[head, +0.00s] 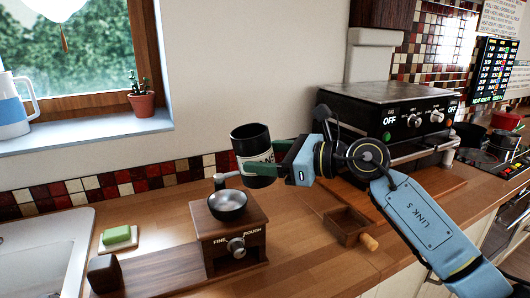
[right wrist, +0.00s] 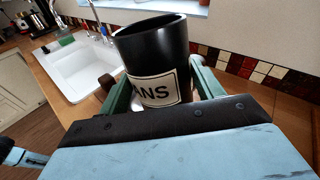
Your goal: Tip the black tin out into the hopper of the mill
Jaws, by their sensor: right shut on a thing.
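The black tin (head: 250,143) with a white label is held above and slightly right of the mill, tilted a little to the left. My right gripper (head: 262,168) is shut on the tin; in the right wrist view the tin (right wrist: 155,60) sits between the two green fingers. What is inside the tin cannot be seen. The wooden mill (head: 228,228) stands on the counter. Its hopper (head: 228,206), a dark round bowl on top, lies below and to the left of the tin. My left gripper is not in view.
A small wooden drawer box (head: 350,226) lies on the counter right of the mill. A black machine (head: 395,105) stands behind my right arm. A green sponge (head: 117,235) and the sink (head: 45,250) are at the left. The windowsill holds a potted cactus (head: 142,103).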

